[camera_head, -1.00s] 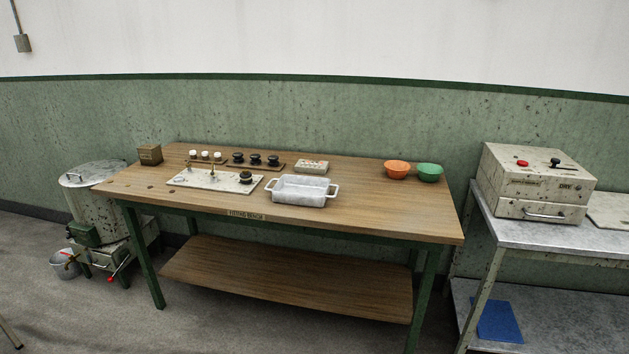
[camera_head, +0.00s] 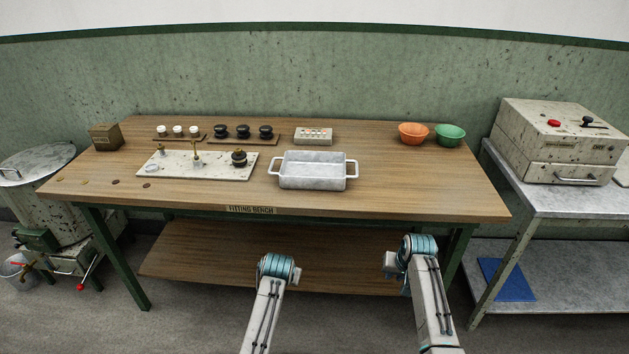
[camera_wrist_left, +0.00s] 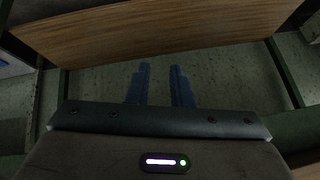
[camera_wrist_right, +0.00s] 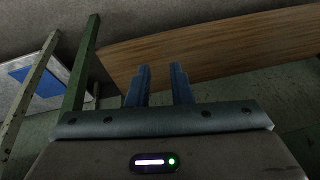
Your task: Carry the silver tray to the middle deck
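The silver tray (camera_head: 312,184) stands upright on the wooden fitting bench top (camera_head: 400,192), close to its front edge. It is rectangular and looks empty, with a handle at each short end. My two arms reach in from below, in front of the bench and lower than the tray, apart from it. My left gripper (camera_wrist_left: 160,86) shows two blue fingers with an empty gap between them. My right gripper (camera_wrist_right: 158,86) also shows its fingers apart and empty. In the head view the fingertips are hidden. I cannot identify a middle deck in these views.
Left of the tray is a white fixture plate (camera_head: 180,169). Orange (camera_head: 413,134) and green (camera_head: 450,136) bowls stand at the back right. A lower bench shelf (camera_head: 210,258) is bare. A grey table (camera_head: 570,203) with a boxy machine (camera_head: 555,150) is at right.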

